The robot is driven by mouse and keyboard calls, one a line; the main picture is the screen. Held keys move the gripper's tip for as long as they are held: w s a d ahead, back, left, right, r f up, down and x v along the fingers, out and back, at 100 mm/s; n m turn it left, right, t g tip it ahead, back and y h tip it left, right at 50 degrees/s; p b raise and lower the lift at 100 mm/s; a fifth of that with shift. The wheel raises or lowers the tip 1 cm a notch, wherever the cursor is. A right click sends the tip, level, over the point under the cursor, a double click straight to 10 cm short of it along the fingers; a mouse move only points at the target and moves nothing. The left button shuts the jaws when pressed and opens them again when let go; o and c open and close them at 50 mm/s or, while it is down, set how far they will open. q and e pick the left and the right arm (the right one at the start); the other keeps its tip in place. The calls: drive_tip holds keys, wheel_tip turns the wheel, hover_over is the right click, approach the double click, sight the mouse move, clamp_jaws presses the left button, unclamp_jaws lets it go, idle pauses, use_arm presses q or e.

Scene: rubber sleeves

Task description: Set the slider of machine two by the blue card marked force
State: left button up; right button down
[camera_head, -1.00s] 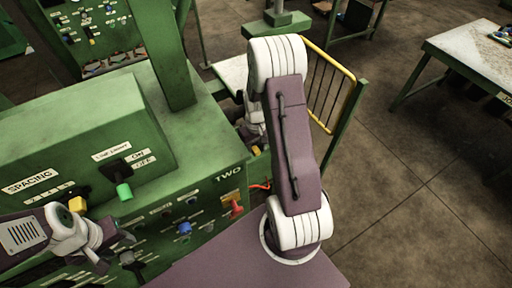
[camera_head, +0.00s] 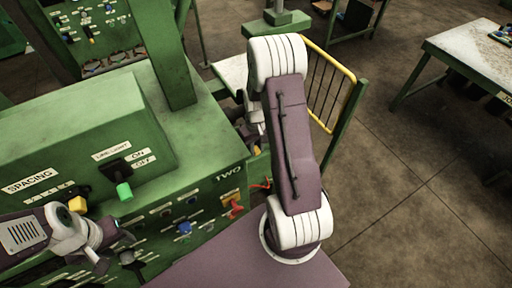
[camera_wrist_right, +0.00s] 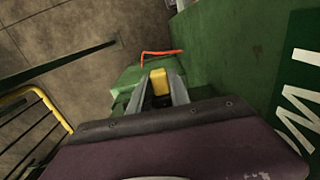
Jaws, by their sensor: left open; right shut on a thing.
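Machine two (camera_head: 205,189) is the green machine on the left, with TWO lettered on its side. My right gripper (camera_wrist_right: 161,92) is shut on a yellow knob (camera_wrist_right: 160,80) beside the machine's green side, seen in the right wrist view. In the head view my own right arm mostly hides that gripper. My left gripper (camera_head: 118,250) is open in front of the machine's lower panel, holding nothing I can see. I cannot make out a blue card marked force.
A blue knob (camera_head: 184,228) and red handle (camera_head: 234,208) are on the front panel. A yellow-railed fence (camera_head: 330,85) stands behind my right arm. Open floor (camera_head: 420,210) lies to the right.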

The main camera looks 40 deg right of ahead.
idle(0.8)
drive_tip(key=shift+d, duration=1.05)
drive_tip(key=c, duration=1.2)
unclamp_jaws()
wheel_tip(320, 180, up, 9)
drive_tip(key=b, duration=0.1)
drive_tip(key=shift+a, duration=0.1)
